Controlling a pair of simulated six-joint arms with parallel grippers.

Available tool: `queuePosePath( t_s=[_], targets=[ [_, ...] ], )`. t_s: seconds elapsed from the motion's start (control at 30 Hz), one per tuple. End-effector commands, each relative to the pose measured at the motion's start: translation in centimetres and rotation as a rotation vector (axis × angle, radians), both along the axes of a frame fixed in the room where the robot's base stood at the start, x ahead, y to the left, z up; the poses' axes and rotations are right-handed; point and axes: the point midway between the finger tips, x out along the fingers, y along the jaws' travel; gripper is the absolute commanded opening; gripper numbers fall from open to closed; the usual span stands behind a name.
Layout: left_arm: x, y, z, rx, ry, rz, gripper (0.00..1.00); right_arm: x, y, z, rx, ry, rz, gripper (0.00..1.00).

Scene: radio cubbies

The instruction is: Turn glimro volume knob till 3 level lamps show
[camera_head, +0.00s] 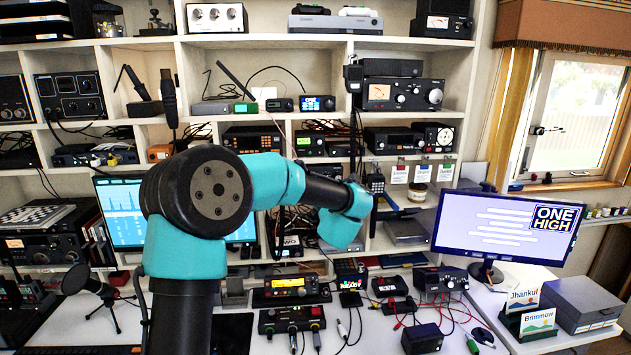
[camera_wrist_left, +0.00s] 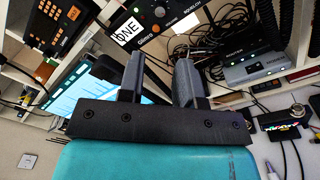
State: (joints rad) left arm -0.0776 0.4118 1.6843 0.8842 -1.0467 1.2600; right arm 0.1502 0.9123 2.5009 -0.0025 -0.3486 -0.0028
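The Glimro radio (camera_wrist_left: 152,40) is at the top of the left wrist view, tilted, with a white ONE label (camera_wrist_left: 128,33). A dark knob (camera_wrist_left: 159,12) and VOLUME lettering show on its face; its lit lamps are too small to count surely. In the head view, a unit with a similar white label (camera_head: 291,241) is partly hidden behind my left arm. My left gripper (camera_wrist_left: 160,72) has two grey fingers apart with nothing between them, just below the radio's face in the picture. The fingers are hidden in the head view. My right gripper is not seen.
Shelves of radios surround the arm. A radio with a yellow display (camera_head: 292,287) and a row-button box (camera_head: 291,319) stand on the desk below. A monitor (camera_head: 507,231) at right reads ONE HIGH. Cables lie beside the gripper, near a grey router-like box (camera_wrist_left: 255,67).

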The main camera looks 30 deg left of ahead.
Motion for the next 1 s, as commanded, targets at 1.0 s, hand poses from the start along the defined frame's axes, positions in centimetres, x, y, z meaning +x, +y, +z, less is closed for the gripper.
queuePosePath(
  t_s=[1.0],
  targets=[
    [10.1,8.7,0.0,0.000,0.001,-0.001,0.32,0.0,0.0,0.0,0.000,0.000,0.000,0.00]
  ],
)
